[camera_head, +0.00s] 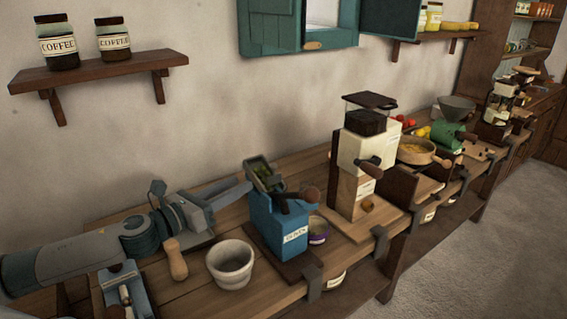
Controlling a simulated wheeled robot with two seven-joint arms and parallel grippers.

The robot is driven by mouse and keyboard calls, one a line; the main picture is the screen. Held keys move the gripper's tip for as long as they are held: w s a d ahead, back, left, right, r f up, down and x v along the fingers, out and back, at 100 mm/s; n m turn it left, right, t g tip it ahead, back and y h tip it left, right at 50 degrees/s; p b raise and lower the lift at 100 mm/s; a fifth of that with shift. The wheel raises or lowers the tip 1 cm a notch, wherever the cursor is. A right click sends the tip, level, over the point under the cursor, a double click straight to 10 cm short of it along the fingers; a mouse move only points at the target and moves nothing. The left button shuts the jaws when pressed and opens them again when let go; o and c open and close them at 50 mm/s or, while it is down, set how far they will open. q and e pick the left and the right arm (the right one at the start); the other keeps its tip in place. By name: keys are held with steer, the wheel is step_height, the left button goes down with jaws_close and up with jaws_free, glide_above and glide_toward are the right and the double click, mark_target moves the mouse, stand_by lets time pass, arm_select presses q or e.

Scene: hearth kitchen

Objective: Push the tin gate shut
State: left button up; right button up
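I cannot tell for sure which part is the tin gate. A blue machine (283,228) with a white label stands on the bench. It has a metal trough of green pieces (262,172) on top and a dark arm with a brown knob (309,194). My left gripper (247,186) reaches in from the left, its fingers pointing right towards this machine's upper part. I cannot tell whether it touches it, or whether its fingers are apart. A blue box (132,290) with a pale cylinder lies below my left arm, partly hidden. My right gripper is not in view.
A pale cup (231,263) and a wooden handle (175,259) are near my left arm. A cream grinder (361,152) stands right of the blue machine. Farther right are a wooden bowl (416,151) and a green grinder (447,134). Coffee jars (57,45) sit on a wall shelf.

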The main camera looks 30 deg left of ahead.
mark_target(271, 167)
arm_select(q)
steer(key=shift+w, duration=0.2)
steer(key=shift+w+d, duration=0.2)
steer(key=shift+w, duration=0.85)
steer(key=shift+w+d, duration=0.2)
steer(key=shift+w, duration=0.9)
steer(key=shift+w+d, duration=0.2)
steer(key=shift+w, duration=0.85)
steer(key=shift+w+d+p, duration=0.15)
steer(key=shift+w+p, duration=0.3)
steer(key=shift+w, duration=0.35)
steer(key=shift+w+d+p, duration=0.2)
steer(key=shift+w+p, duration=0.2)
steer(key=shift+w, duration=0.6)
steer(key=shift+w+d+p, duration=0.2)
steer(key=shift+w+p, duration=0.2)
steer(key=shift+w, duration=0.55)
steer(key=w, duration=0.2)
steer(key=w+d+p, duration=0.1)
steer(key=w, duration=0.1)
steer(key=shift+w+p, duration=0.15)
steer(key=shift+p, duration=0.15)
steer(key=shift+w+f, duration=0.1)
steer(key=shift+w, duration=0.2)
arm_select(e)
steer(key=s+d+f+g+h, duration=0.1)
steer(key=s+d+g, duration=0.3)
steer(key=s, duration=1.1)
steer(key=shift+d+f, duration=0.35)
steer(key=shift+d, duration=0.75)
